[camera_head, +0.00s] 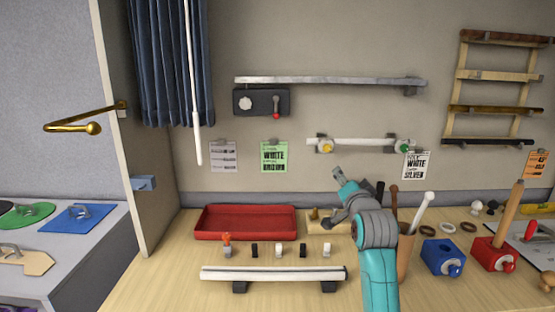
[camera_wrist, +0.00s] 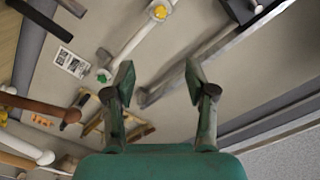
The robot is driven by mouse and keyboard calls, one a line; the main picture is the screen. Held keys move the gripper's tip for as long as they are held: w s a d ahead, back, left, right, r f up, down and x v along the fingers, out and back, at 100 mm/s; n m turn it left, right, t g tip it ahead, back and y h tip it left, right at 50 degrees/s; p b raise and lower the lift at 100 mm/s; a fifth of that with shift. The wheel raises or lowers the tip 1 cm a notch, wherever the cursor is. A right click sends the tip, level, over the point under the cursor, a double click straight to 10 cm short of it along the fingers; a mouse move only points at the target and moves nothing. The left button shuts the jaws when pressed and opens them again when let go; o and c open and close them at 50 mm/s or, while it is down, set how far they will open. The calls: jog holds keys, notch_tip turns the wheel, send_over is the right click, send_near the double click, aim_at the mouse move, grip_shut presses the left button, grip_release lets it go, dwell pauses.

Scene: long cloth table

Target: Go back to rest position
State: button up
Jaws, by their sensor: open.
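My gripper (camera_wrist: 160,82) is open in the wrist view, with its two fingers apart and nothing between them. Past the fingers are the back wall, the grey metal rail (camera_wrist: 224,36) and the white bar (camera_wrist: 130,38) with yellow and green knobs. In the head view my teal arm rises from the bottom right of centre and bends up and left over the table (camera_head: 140,285). The arm hides part of a light wooden block (camera_head: 315,228) behind it. I cannot make out the fingers clearly in the head view.
A red tray (camera_head: 246,222) stands left of my arm, behind several small clips and a white rail (camera_head: 272,273). Right of it are a brown cup (camera_head: 405,255) holding sticks, a blue block (camera_head: 442,258) and a red block (camera_head: 492,254). A brass handle (camera_head: 85,122) juts from the left panel.

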jog(key=s+f+n, duration=0.1)
jog(key=s+f, duration=0.5)
jog(key=f, duration=0.5)
jog(key=s+f+n, duration=0.1)
jog(key=s+f, duration=0.5)
jog(key=f, duration=0.4)
jog(key=s+f+n+g, duration=0.1)
jog(key=s+f+n, duration=0.1)
jog(key=s+f, duration=1.25)
jog(key=s+f+n+g, duration=0.1)
jog(key=s+f+n, duration=0.15)
jog(key=s, duration=1.95)
jog(key=s+r+n, duration=0.1)
jog(key=s+r, duration=0.2)
jog(key=s, duration=0.6)
jog(key=s+r+n+g, duration=0.1)
jog(key=s+r, duration=0.2)
jog(key=s, duration=0.7)
jog(key=shift+s, duration=0.3)
